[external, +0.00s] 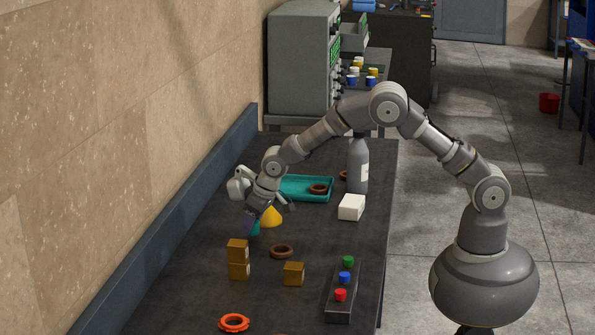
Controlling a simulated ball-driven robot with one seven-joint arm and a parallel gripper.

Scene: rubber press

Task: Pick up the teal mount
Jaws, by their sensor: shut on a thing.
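The teal mount (255,229) shows as a small teal piece below my wrist, near the wall side of the dark table. My gripper (250,220) points down over it and is shut on it. The fingers are small in this view and the upper part of the mount is hidden by them. I cannot tell whether the mount touches the table.
A yellow cone (271,217) stands close at the right. Stacked brown blocks (238,260) stand in front, with a brown ring (281,251) beside them. Behind are a teal tray (296,198), a white box (351,207) and a grey bottle (358,170).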

